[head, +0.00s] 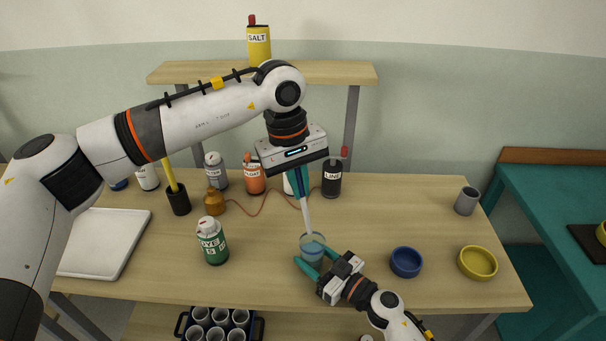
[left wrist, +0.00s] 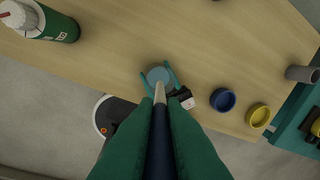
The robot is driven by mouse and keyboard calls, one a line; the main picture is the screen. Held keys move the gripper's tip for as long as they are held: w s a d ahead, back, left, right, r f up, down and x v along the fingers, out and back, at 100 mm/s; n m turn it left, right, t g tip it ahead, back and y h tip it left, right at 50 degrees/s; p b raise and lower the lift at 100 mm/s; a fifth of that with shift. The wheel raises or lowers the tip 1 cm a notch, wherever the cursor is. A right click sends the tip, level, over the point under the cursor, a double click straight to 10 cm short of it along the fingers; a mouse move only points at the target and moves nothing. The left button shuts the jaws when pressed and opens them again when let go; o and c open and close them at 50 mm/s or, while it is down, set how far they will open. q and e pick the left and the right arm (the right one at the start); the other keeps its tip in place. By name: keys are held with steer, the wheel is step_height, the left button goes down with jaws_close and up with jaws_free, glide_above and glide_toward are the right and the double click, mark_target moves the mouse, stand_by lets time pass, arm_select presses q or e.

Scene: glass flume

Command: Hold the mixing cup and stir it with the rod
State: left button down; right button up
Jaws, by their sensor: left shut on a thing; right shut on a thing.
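The mixing cup (head: 312,250) is a clear cup with blue content, upright near the table's front edge. It also shows in the left wrist view (left wrist: 157,73). My right gripper (head: 311,262) is shut on the cup, its teal fingers on either side. My left gripper (head: 299,184) is above, pointing down, and is shut on the pale stirring rod (head: 307,213). The rod runs down, slightly tilted, to the cup's mouth, where its lower end appears to be inside. It also shows between the fingers in the left wrist view (left wrist: 160,94).
A green dye bottle (head: 212,243) stands left of the cup. A blue bowl (head: 406,262), a yellow bowl (head: 478,262) and a grey cup (head: 466,201) are at right. Several bottles, including an orange one (head: 254,175), line the back under a shelf (head: 330,72). A white tray (head: 108,243) lies left.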

arm_select(q)
steer(key=shift+a+f, duration=0.2)
steer(key=shift+f, duration=0.5)
steer(key=shift+d+f, duration=0.2)
steer(key=shift+f, duration=1.1)
steer(key=shift+d+f, duration=0.2)
steer(key=shift+f, duration=1.1)
steer(key=shift+d+f, duration=0.2)
steer(key=shift+f, duration=1.1)
steer(key=shift+a, duration=0.1)
